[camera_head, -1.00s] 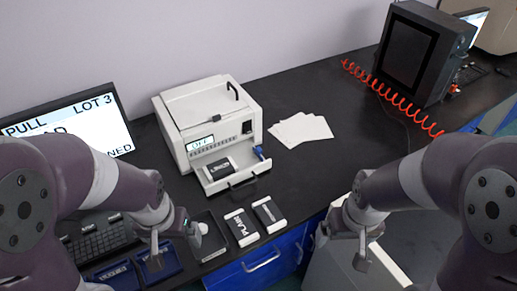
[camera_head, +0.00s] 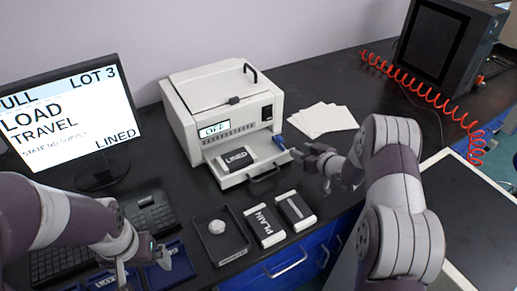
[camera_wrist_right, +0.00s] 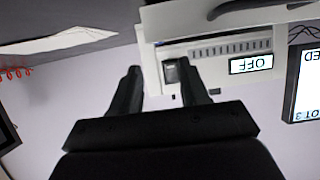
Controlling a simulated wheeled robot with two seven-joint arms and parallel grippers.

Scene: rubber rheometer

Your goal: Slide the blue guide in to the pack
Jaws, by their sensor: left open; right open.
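The blue guide (camera_head: 279,141) sits at the right end of the pulled-out tray (camera_head: 229,182) of the white instrument. A dark pack with a white label (camera_head: 236,159) lies on the tray, left of the guide, with a gap between them. My right gripper (camera_head: 304,151) is open and empty, just right of the guide, and does not visibly touch it. In the right wrist view its spread fingers (camera_wrist_right: 159,78) frame part of the instrument front; I cannot make out the guide there. My left gripper (camera_head: 144,264) is open over the blue bins at lower left.
The instrument (camera_head: 207,96) reads OFF. In front of it lie a black tray with a pale lump (camera_head: 219,247), a PLAIN pack (camera_head: 265,226) and another pack (camera_head: 295,210). White sheets (camera_head: 323,119) lie behind my right gripper. A monitor (camera_head: 66,117) and keyboard stand left.

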